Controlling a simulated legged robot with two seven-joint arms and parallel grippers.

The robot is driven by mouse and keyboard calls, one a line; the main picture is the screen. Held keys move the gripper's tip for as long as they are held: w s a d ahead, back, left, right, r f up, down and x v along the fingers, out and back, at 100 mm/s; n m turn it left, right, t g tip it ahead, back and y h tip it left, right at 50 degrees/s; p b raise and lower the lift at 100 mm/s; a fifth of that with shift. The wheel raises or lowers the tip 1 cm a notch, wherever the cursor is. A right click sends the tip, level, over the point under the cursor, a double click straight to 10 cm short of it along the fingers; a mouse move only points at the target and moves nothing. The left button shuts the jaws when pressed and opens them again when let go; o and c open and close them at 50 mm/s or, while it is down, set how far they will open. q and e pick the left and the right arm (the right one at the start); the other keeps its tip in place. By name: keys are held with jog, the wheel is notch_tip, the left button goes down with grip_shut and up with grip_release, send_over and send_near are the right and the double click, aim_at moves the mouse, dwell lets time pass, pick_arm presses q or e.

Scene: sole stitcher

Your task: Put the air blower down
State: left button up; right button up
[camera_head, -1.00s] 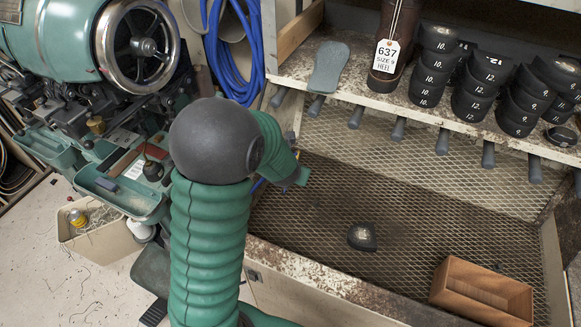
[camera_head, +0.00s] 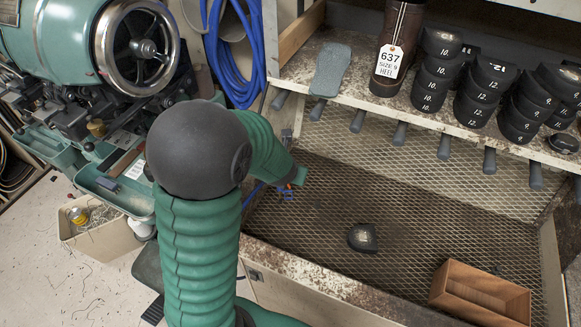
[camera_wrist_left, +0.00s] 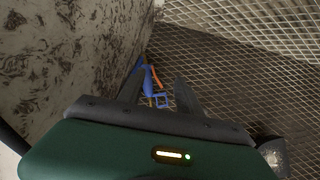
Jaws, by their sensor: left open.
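The air blower is blue with an orange part. In the head view the blower (camera_head: 286,191) shows just below the end of my left arm, at the left side of the mesh tray (camera_head: 330,225). In the left wrist view the blower (camera_wrist_left: 151,85) lies at the mesh beside a mottled metal wall. My left gripper (camera_wrist_left: 159,77) has its two dark fingers apart, with the blower beyond and between them. I see no grip on it. In the head view the fingers are mostly hidden by my arm. My right gripper is not in view.
A black heel piece (camera_head: 362,238) lies on the mesh, and a wooden box (camera_head: 482,293) stands at its right front. The shelf above holds stacked black heels (camera_head: 431,70) and a tagged brown cylinder (camera_head: 397,45). A green machine (camera_head: 60,45) stands at left.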

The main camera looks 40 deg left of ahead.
pick_arm(q)
jog(key=a+p+v, duration=0.1)
jog(key=p+v, duration=0.2)
jog(key=v, duration=0.3)
jog(key=d+m+h, duration=0.3)
jog(key=d+m, duration=0.8)
jog(key=m, duration=0.5)
jog(key=s+d+f+m+g, duration=0.1)
jog(key=s+d+m, duration=0.2)
jog(key=m, duration=0.9)
jog(key=s+d+f+m+g+h, duration=0.1)
jog(key=s+d+m, duration=0.3)
jog(key=m, duration=0.8)
jog(key=shift+s+d+f+g, duration=0.25)
jog(key=shift+s+f+g, duration=0.05)
jog(key=shift+s+g, duration=0.5)
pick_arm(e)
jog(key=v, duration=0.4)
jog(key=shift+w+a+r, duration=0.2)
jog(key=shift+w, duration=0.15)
pick_arm(q)
jog(key=shift+c, duration=0.4)
